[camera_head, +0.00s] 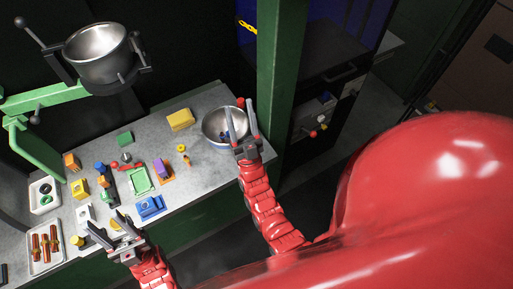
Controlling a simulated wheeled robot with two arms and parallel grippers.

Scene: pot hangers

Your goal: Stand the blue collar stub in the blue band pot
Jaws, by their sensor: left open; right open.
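A steel bowl-shaped pot (211,120) with a bluish band low on its outside stands at the table's back right; it looks like the blue band pot. Small dark blue and reddish shapes (226,135) show inside it; I cannot tell whether one is the blue collar stub. My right gripper (239,107) is open over the pot's right side, its fingers hiding part of the rim and inside.
A second steel pot (95,45) hangs in a dark holder on a green arm (45,98) at upper left. A green post (281,80) stands just right of the bowl. Blocks, a green tray (140,181) and white trays (45,247) crowd the table's left half.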

